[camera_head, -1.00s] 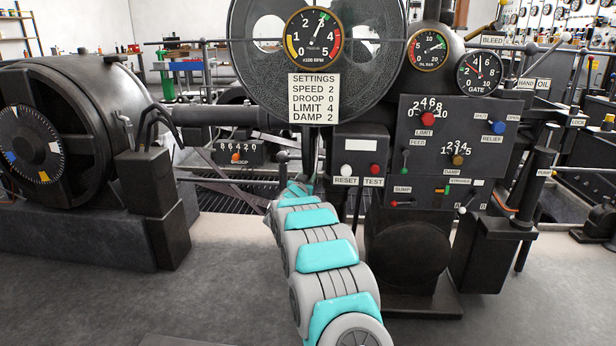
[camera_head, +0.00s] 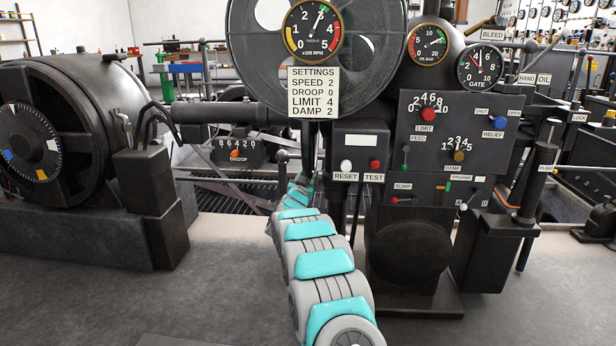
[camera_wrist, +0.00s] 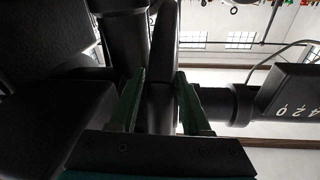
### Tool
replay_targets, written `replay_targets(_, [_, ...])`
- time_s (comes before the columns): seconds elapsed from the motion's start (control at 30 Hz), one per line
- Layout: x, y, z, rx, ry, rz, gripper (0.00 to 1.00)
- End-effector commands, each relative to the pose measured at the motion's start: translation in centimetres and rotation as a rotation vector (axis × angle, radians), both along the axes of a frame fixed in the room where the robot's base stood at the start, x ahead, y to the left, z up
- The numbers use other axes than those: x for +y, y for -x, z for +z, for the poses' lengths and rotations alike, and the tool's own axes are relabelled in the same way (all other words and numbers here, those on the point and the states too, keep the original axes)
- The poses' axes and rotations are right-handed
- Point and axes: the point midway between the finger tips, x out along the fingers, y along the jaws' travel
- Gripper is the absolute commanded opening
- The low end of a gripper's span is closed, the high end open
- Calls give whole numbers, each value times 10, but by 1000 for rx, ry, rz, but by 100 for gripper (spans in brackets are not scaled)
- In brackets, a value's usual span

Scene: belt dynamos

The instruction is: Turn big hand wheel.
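No part can be clearly made out as the big hand wheel. A large dark wheel (camera_head: 385,85) with round openings stands behind the RPM gauge at the top of the head view, but I cannot tell whether it is a hand wheel. My gripper's fingertips are hidden in the head view, behind my arm near the middle of the machine. In the wrist view my gripper (camera_wrist: 161,100) has one finger on each side of a dark bar (camera_wrist: 162,60). I cannot tell whether the fingers touch it or what it belongs to.
The DROOP box (camera_head: 238,152) is left of my arm. The RESET and TEST box (camera_head: 360,150) and control panel (camera_head: 458,132) are to the right. A dark drum machine (camera_head: 60,110) fills the left. The grey floor in front is clear.

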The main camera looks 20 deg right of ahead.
Motion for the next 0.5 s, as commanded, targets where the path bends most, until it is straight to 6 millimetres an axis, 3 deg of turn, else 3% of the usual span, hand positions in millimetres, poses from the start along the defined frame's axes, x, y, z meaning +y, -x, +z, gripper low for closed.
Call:
replay_targets(0.17, [0,0,0,0,0,0,69])
replay_targets(0.5, [2,2,0,1,1,1,69])
